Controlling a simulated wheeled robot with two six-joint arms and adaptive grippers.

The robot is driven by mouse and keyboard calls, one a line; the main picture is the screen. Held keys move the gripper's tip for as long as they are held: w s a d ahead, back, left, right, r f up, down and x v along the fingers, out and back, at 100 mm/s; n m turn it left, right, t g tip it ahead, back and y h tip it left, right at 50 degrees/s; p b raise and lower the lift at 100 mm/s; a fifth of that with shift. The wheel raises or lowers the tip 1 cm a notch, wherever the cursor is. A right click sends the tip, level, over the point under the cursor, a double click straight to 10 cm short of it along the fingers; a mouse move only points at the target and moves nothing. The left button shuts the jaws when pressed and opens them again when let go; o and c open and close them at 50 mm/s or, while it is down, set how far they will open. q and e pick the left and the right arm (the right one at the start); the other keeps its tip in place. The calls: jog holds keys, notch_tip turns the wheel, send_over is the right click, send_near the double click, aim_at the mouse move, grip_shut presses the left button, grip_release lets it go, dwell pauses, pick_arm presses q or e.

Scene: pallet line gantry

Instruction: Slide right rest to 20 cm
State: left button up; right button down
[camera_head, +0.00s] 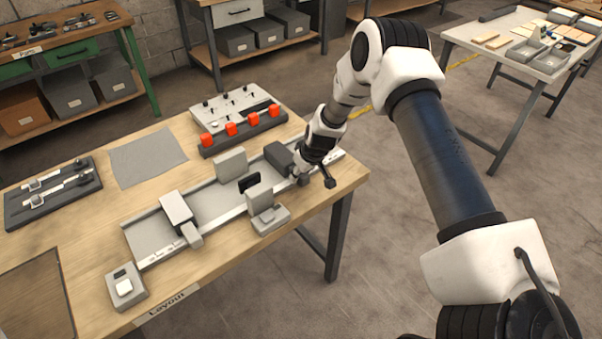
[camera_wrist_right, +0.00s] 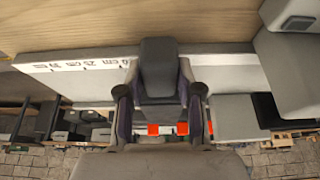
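The right rest (camera_head: 281,157) is a dark grey block at the right end of the pale grey rail fixture (camera_head: 152,236) on the wooden bench. My right gripper (camera_head: 301,173) is at its front. In the right wrist view, the rest's rounded grip (camera_wrist_right: 160,68) stands between the two fingers of my right gripper (camera_wrist_right: 160,92), which look closed against its sides. The scale (camera_wrist_right: 85,63) on the rail edge shows in that view left of the grip, with cm marks too small to read surely. The lighter left rest (camera_head: 177,210) sits toward the rail's left end. My left gripper is out of view.
Grey blocks (camera_head: 230,163) and (camera_head: 266,209) flank the rail's middle near a small black piece (camera_head: 249,183). Behind is a holder with several orange-red parts (camera_head: 231,128). A small boxed device (camera_head: 125,286) stands at front left. A grey mat (camera_head: 146,157) lies bare.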

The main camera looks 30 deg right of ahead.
jog(key=shift+w+d+b, duration=0.2)
jog(key=shift+d+b, duration=0.1)
jog(key=shift+d, duration=2.4)
jog(key=shift+a, duration=0.1)
jog(key=c, duration=0.8)
grip_release()
jog(key=shift+w, duration=0.1)
jog(key=shift+o, duration=0.2)
jog(key=v, duration=1.1)
jog(key=shift+r, duration=0.4)
jog(key=shift+s, duration=0.2)
